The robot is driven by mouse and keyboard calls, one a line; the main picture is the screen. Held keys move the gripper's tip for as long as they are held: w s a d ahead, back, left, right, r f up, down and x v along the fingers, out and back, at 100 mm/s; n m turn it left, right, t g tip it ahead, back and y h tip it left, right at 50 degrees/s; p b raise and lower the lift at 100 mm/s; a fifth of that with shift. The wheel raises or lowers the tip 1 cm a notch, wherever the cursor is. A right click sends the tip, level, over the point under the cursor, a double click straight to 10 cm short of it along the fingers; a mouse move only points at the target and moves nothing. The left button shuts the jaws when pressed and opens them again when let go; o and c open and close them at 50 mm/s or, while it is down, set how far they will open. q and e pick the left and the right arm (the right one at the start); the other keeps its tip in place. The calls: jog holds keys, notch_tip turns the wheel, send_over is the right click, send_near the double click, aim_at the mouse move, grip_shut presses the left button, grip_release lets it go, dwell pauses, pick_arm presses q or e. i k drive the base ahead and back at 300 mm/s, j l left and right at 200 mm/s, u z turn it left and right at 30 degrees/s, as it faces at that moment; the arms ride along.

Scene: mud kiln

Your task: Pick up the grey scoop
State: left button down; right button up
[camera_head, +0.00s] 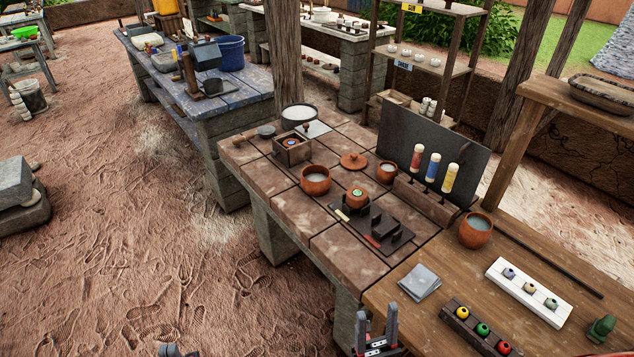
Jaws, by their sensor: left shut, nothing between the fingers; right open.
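The grey scoop (266,131) lies at the far left corner of the tiled table, its wooden handle pointing left to the table's edge. My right gripper (377,328) is at the bottom of the view, beside the front of the wooden table, open and empty, far from the scoop. My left gripper (172,350) shows only as a small dark part at the bottom edge, over the sandy ground. It is shut with nothing in it and is also far from the scoop.
Near the scoop stand a small wooden box (292,149), a pan of white stuff (299,113) and a clay bowl (315,179). A dark upright panel (433,140) stands at the back right. The sandy ground left of the tiled table (330,238) is open.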

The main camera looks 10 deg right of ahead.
aim_at(264, 132)
jog(key=i+j+z, duration=0.2)
jog(key=i+j, duration=0.45)
jog(key=i, duration=0.15)
